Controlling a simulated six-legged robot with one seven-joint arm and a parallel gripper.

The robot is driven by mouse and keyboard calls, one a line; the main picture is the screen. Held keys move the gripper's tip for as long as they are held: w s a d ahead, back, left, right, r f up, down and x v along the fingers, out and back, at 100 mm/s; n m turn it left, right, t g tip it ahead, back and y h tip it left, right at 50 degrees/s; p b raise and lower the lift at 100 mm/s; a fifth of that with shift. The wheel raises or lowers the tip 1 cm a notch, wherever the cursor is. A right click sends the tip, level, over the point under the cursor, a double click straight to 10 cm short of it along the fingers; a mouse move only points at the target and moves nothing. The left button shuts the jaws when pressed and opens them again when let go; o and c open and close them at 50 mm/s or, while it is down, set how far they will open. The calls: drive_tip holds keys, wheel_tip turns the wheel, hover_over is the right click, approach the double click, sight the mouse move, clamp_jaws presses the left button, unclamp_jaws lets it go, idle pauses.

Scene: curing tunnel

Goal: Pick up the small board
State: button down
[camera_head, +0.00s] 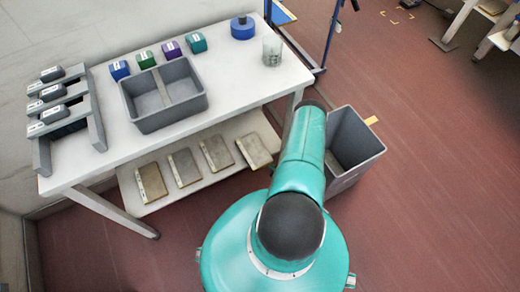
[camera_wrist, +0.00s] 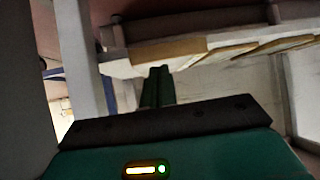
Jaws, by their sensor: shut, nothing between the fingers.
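Several thin grey-tan boards lie in a row on the table's lower shelf (camera_head: 128,190): a left one (camera_head: 151,182), a second (camera_head: 184,167), a third (camera_head: 216,153) and a right one (camera_head: 254,150). They look similar in size, so I cannot tell which is the small board. The wrist view shows boards edge-on along the shelf, the nearest board (camera_wrist: 168,50) tan. My gripper (camera_wrist: 157,72) is shut and empty, its fingertips just below that board in the picture; I cannot tell whether they touch. My arm hides the gripper in the head view.
The white tabletop (camera_head: 225,88) holds a grey divided bin (camera_head: 142,120), several coloured blocks, a blue round item (camera_head: 243,28), a clear beaker (camera_head: 272,48) and a grey rack (camera_head: 40,155). A grey tub (camera_head: 362,160) stands right of my arm. Red floor is open at right.

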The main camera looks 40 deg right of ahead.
sight(257, 155)
drive_tip(key=w, duration=0.7)
drive_tip(key=w+d, duration=0.1)
drive_tip(key=w, duration=0.3)
drive_tip(key=shift+w+r, duration=0.1)
drive_tip(key=shift+w, duration=0.15)
drive_tip(key=shift+f, duration=0.85)
drive_tip(key=shift+s+f, duration=0.1)
drive_tip(key=shift+s, duration=0.05)
drive_tip(key=shift+s+a+f, duration=0.15)
drive_tip(key=shift+s, duration=0.6)
drive_tip(key=shift+r, duration=0.75)
drive_tip(key=shift+w+r, duration=0.1)
drive_tip(key=shift+w, duration=0.1)
